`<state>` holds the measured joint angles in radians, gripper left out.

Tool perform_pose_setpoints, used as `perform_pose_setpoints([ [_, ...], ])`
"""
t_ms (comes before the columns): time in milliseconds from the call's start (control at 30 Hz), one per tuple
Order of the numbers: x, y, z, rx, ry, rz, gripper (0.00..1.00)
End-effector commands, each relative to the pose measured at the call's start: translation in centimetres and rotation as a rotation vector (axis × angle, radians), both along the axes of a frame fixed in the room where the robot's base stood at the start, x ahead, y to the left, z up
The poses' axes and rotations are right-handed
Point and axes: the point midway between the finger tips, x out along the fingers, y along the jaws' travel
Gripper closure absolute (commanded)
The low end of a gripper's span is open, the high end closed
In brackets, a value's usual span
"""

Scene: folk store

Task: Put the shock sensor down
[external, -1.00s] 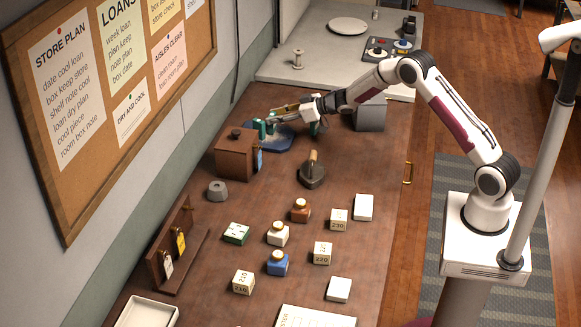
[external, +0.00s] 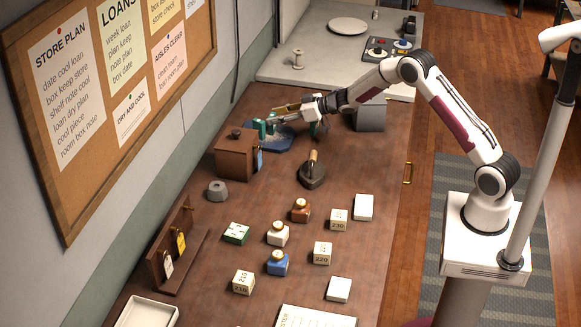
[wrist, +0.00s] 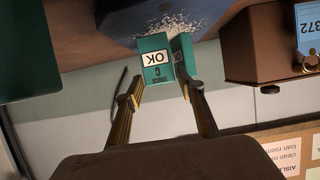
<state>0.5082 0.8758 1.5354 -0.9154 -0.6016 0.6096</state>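The shock sensor (wrist: 157,63), a teal block with a white OK label, stands by the pale grains of a blue tray (external: 285,147). A second narrow teal piece (wrist: 183,55) is close beside it; I cannot tell whether it is a separate thing. In the external view the teal shapes (external: 259,128) show at the tray's far left edge. My gripper (wrist: 164,90) has its two fingers apart, tips at either side of the teal pieces' near ends. Contact is not clear.
A brown box (external: 236,155) with a blue tag stands just in front of the tray. A dark tool with an upright handle (external: 312,171) and a grey box (external: 371,115) are to the right. Jars and small cartons fill the nearer table. The wall is close behind.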

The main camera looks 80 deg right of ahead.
Motion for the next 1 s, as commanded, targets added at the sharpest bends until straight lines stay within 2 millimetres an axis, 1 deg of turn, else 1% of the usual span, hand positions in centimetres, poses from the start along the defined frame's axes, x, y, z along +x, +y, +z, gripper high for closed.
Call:
perform_pose_setpoints([
  [267, -2.1, 0.0, 1.1, -0.001, -0.002, -0.001, 0.62],
  [800, -7.9, 0.0, 3.4, 0.000, -0.002, 0.000, 0.62],
  [1000, -9.7, -0.1, 4.1, 0.000, -0.001, -0.001, 0.62],
])
